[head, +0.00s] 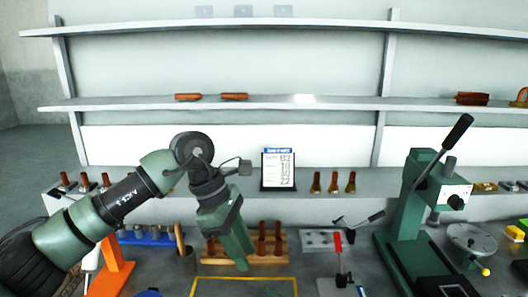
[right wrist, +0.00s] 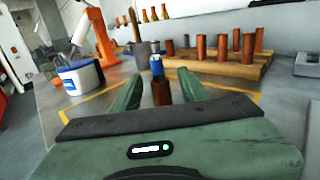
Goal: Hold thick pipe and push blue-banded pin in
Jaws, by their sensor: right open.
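In the right wrist view a brown thick pipe (right wrist: 161,93) stands upright on the table. The blue-banded pin (right wrist: 157,66) sticks up from its top, its blue band and pale tip showing; how deep it sits I cannot tell. My right gripper (right wrist: 160,90) is open, with one finger on each side of the pipe in this view; I see no clear contact. The finger base hides the pipe's foot. In the head view my left gripper (head: 243,264) points down in front of the wooden rack; its finger gap is not clear. The pipe and pin do not show there.
A yellow outline (head: 245,279) marks the table around the pipe. The wooden rack (right wrist: 222,68) with several copper pipes stands behind it. A white tub with a blue label (right wrist: 80,76) stands at left. A green lever press (head: 407,225) stands at right in the head view.

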